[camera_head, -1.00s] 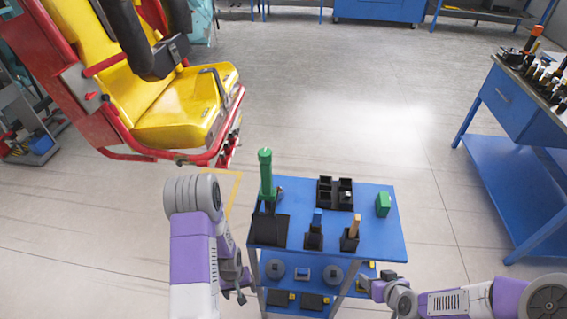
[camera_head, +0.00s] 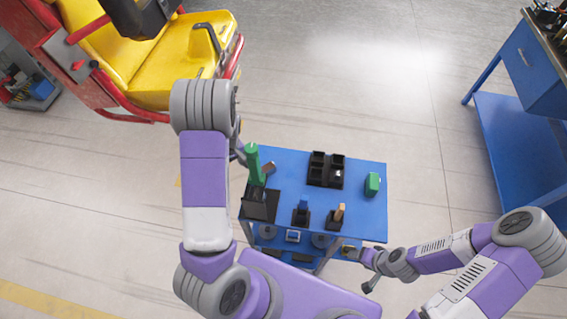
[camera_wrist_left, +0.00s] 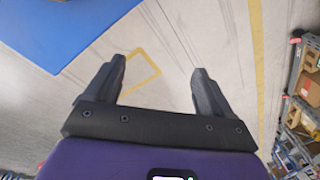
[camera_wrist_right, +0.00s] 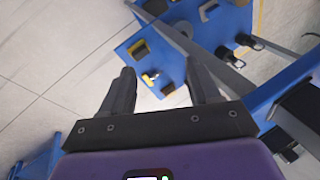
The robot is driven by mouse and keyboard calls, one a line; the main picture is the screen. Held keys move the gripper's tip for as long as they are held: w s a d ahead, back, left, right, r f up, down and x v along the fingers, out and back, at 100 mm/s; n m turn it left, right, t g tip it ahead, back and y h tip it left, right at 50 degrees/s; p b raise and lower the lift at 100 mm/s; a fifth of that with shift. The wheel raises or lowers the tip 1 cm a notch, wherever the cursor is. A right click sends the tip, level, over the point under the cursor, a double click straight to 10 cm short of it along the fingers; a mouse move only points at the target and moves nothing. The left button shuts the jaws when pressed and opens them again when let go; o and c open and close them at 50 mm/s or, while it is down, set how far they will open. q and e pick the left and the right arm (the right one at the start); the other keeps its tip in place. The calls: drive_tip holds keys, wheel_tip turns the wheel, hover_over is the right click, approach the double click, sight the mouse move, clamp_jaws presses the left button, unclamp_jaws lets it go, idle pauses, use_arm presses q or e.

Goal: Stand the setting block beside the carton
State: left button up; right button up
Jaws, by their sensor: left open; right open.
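A blue cart top (camera_head: 300,177) bears small items; I cannot tell for certain which is the setting block or the carton. A small green block-shaped item (camera_head: 372,184) stands at its right side. A blue piece (camera_head: 303,206) and a tan piece (camera_head: 339,212) stand upright in black holders near the front edge. My left gripper (camera_wrist_left: 160,78) is open and empty over the floor; in the head view it is mostly hidden by my arm, near the cart's far left corner. My right gripper (camera_wrist_right: 163,85) is open and empty, low by the cart's front right.
A green cylindrical tool (camera_head: 253,165) stands upright at the cart's left, by a black pad (camera_head: 260,206). A black compartment tray (camera_head: 326,170) sits at the back. A yellow ride seat (camera_head: 150,65) is at the far left, a blue workbench (camera_head: 515,130) at the right.

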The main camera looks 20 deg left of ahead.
use_arm(q)
wheel_tip(320, 180, up, 5)
drive_tip(key=t+h, duration=0.1)
hover_over(268, 167)
drive_tip(key=a, duration=0.1)
drive_tip(key=shift+f, duration=0.2)
drive_tip(key=shift+d+f, duration=0.2)
drive_tip(key=f, duration=0.7)
drive_tip(key=shift+d+b, duration=0.25)
drive_tip(key=shift+b, duration=0.05)
use_arm(e)
drive_tip(key=shift+m+g, duration=0.4)
drive_tip(key=shift+m, duration=0.5)
drive_tip(key=a, duration=0.3)
drive_tip(key=s+a+r, duration=0.1)
drive_tip(key=shift+a, duration=0.2)
use_arm(q)
drive_tip(key=shift+c, duration=0.3)
drive_tip(key=shift+r, duration=0.1)
drive_tip(key=c, duration=1.3)
